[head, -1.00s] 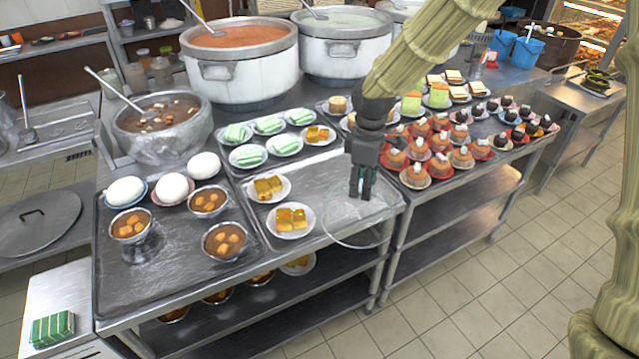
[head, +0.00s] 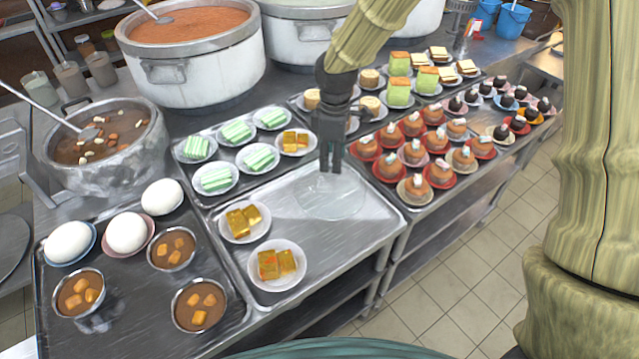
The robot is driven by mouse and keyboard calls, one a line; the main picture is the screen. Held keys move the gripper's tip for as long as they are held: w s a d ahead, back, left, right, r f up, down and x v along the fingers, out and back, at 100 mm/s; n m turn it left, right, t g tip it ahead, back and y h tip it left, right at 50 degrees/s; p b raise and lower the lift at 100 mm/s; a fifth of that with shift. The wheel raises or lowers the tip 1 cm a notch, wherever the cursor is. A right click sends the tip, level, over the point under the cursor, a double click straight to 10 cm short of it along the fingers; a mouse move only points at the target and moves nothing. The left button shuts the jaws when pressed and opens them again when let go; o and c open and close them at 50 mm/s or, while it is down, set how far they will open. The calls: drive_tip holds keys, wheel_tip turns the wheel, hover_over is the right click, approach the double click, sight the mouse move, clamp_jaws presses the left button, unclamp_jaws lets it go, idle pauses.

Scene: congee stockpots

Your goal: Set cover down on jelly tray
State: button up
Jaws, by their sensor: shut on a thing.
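The cover (head: 345,205) is a clear, round, see-through piece. My gripper (head: 330,170) is shut on its top and points down. The jelly tray (head: 345,242) is a grey metal tray on the counter. The cover is over the bare right part of the tray. I cannot tell whether its rim touches the tray. The cover's far side is partly hidden by my gripper.
A left tray (head: 125,328) holds white buns and brown soup bowls. Red-plated cakes (head: 440,175) crowd the right, near the cover. A large stockpot (head: 190,65) and a smaller wrapped pot (head: 105,150) stand behind. Bare tray surface lies in front of the cover.

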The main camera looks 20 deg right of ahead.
drive_tip(key=shift+s+f, duration=0.35)
drive_tip(key=shift+f, duration=0.5)
drive_tip(key=shift+w+f+p, duration=0.35)
drive_tip(key=shift+w+f, duration=0.45)
drive_tip(key=shift+f, duration=0.35)
drive_tip(key=shift+s+f, duration=0.45)
drive_tip(key=shift+s, duration=0.05)
wheel_tip(320, 180, down, 3)
drive_tip(key=shift+w+r+p, duration=0.15)
drive_tip(key=shift+p, duration=0.3)
drive_tip(key=o, duration=1.4)
drive_tip(key=shift+w, duration=0.1)
